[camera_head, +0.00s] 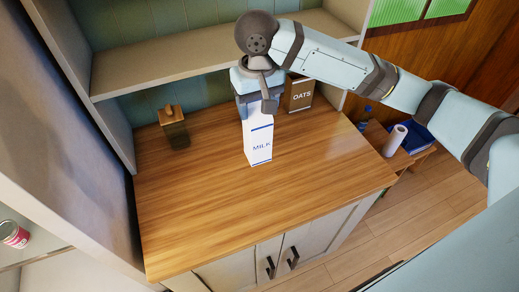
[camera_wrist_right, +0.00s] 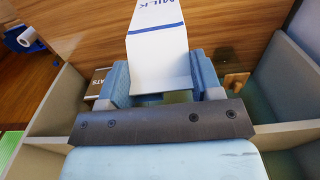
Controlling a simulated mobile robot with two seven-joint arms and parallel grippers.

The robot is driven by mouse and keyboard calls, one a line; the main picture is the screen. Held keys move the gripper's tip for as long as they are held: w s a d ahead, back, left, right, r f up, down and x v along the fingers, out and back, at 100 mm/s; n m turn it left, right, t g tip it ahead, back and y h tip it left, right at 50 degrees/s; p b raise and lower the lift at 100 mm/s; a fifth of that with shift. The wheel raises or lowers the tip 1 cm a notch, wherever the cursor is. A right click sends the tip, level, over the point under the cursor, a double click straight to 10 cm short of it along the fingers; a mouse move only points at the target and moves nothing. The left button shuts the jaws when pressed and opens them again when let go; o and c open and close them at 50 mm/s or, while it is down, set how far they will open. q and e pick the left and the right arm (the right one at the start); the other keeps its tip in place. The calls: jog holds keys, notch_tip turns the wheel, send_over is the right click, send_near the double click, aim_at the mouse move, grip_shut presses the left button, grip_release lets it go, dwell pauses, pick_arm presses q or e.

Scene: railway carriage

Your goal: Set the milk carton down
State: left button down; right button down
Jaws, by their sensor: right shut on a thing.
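The white milk carton (camera_head: 258,145) with blue stripes is upright at the middle of the wooden counter (camera_head: 300,190). My right gripper (camera_head: 257,105) comes from above and is shut on the carton's upper part. The carton's base looks at or very near the counter top; I cannot tell whether it touches. In the right wrist view the carton (camera_wrist_right: 157,45) stands between the two fingers (camera_wrist_right: 160,90), with its lettering at the top edge. My left gripper is not in view.
A brown oats box (camera_head: 299,95) stands close behind the carton to the right. A dark jar with a wooden lid (camera_head: 174,128) stands at the back left. A shelf (camera_head: 200,55) runs above the counter's back. The counter's front is clear. A red can (camera_head: 14,235) is at far left.

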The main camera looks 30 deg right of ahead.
aim_at(258, 146)
notch_tip(258, 146, down, 13)
jog(key=shift+f+p, duration=0.1)
jog(key=shift+p, duration=0.35)
jog(key=shift+f, duration=0.1)
jog(key=shift+c, duration=1.5)
grip_release()
